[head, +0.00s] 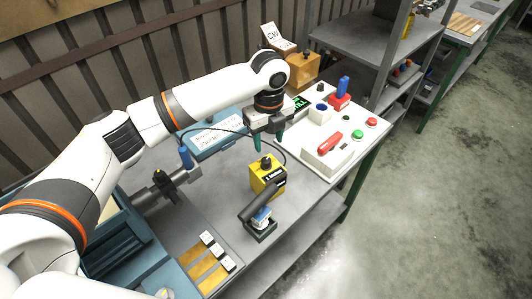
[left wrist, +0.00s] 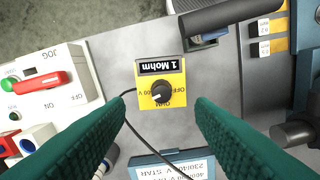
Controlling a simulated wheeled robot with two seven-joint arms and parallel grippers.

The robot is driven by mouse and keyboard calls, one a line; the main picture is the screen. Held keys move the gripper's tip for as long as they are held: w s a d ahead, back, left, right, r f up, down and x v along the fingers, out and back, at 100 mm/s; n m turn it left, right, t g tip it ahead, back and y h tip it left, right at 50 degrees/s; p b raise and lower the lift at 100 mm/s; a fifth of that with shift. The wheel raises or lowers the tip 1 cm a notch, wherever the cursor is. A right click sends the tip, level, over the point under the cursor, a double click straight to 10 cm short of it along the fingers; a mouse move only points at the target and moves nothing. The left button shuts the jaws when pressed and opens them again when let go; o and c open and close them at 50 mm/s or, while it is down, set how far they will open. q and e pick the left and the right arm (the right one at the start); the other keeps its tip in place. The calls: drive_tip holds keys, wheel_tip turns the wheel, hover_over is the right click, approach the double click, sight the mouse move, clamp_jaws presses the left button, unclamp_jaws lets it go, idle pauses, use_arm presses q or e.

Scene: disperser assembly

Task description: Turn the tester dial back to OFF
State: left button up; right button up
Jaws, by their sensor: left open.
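The yellow tester (head: 267,180) stands upright on the grey bench, with a black dial (head: 266,162) on its top. In the left wrist view the tester (left wrist: 174,74) shows a black display reading "1 Mohm". Its round black dial (left wrist: 161,92) is ringed by small printing including "OFF"; I cannot tell where its pointer stands. My left gripper (head: 269,142) is above the tester, its green fingers pointing down. In the left wrist view the gripper (left wrist: 159,101) is open, a finger on each side of the dial, apart from it and empty. My right gripper is out of view.
A white control panel (head: 349,159) with a red lever and buttons stands to the right. A blue labelled case (head: 214,137) lies behind. A dark clamp-like device (head: 260,226) sits in front of the tester. A black cable (left wrist: 133,129) runs by the tester.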

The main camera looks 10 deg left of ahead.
sight(266, 160)
use_arm(q)
drive_tip(key=f, duration=0.4)
drive_tip(key=shift+w+a+p, duration=0.15)
drive_tip(key=shift+a+p, duration=0.15)
drive_tip(key=shift+a, duration=0.05)
wheel_tip(266, 160, down, 3)
drive_tip(key=shift+a+f+p, duration=0.1)
drive_tip(key=shift+f+p, duration=0.1)
drive_tip(key=shift+p, duration=0.1)
drive_tip(key=shift+f, duration=0.4)
drive_tip(key=shift+c, duration=0.4)
drive_tip(key=c, duration=0.9)
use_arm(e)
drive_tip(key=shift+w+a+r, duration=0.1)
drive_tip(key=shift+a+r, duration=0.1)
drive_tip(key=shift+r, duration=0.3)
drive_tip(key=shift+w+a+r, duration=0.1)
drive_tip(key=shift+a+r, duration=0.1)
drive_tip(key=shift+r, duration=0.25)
